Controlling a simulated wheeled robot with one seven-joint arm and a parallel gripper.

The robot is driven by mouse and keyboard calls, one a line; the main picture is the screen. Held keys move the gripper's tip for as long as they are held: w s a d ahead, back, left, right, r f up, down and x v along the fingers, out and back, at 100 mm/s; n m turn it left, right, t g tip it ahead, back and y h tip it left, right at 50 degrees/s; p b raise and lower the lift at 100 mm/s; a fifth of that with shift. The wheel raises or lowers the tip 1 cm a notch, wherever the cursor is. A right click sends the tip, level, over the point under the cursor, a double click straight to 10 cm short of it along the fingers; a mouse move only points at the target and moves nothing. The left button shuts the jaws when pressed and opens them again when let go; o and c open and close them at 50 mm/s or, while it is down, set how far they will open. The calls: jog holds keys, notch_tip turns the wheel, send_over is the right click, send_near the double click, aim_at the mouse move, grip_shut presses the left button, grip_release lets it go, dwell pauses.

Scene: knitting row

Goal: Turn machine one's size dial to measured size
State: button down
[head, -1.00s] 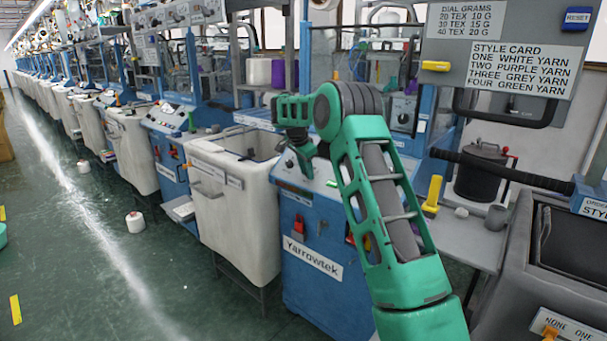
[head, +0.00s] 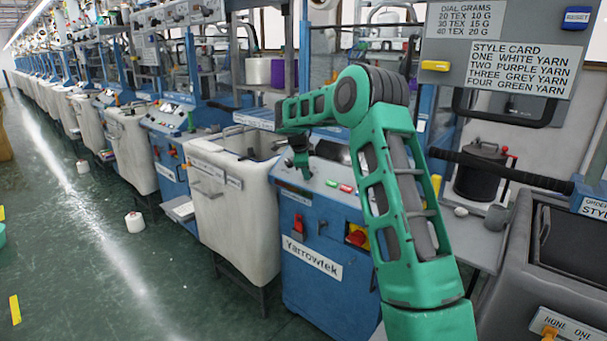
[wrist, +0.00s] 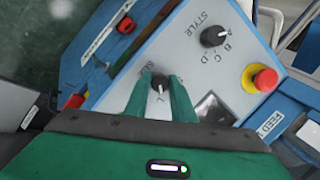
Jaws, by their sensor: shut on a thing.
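Machine one (head: 330,275) is a blue cabinet with a sloped pale panel and a "Yarrowtek" label, at the middle of the head view. In the wrist view its black size dial (wrist: 160,80) sits on the panel between my fingertips, with small "SIZE" lettering to its left. My gripper (wrist: 160,86) is shut on this dial, one green finger on each side. The exact setting at the pointer is too small to read. In the head view my gripper (head: 300,164) is at the panel's left edge, and the dial is hidden there.
A STYLE dial (wrist: 213,36) and a red emergency button (wrist: 265,79) on a yellow base are on the same panel. A white bin (head: 235,215) stands left of the machine. A sign with dial grams and style card (head: 520,68) hangs at upper right.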

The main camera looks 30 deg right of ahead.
jog(key=shift+m, duration=0.3)
jog(key=c, duration=1.5)
grip_release()
jog(key=v, duration=1)
jog(key=shift+s+a+r, duration=0.15)
jog(key=shift+r, duration=0.1)
jog(key=shift+s, duration=0.1)
